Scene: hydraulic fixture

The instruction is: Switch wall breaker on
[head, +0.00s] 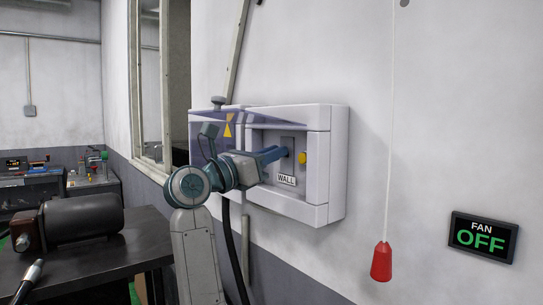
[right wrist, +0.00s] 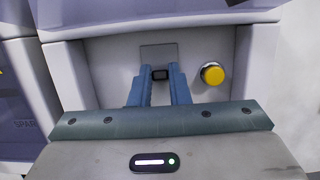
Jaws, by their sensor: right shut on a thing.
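My right gripper (head: 282,153) reaches into the box. In the right wrist view its blue fingers (right wrist: 160,80) are shut on the small dark breaker lever (right wrist: 160,73), in front of the grey plate. The yellow button (right wrist: 212,73) is just right of the fingers, apart from them. My left gripper is out of view.
A red pull handle (head: 381,262) hangs on a cord right of the box. A sign (head: 483,237) at the right reads FAN OFF. A dark table (head: 100,262) with a motor (head: 85,218) stands at the lower left. A black hose hangs below the box.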

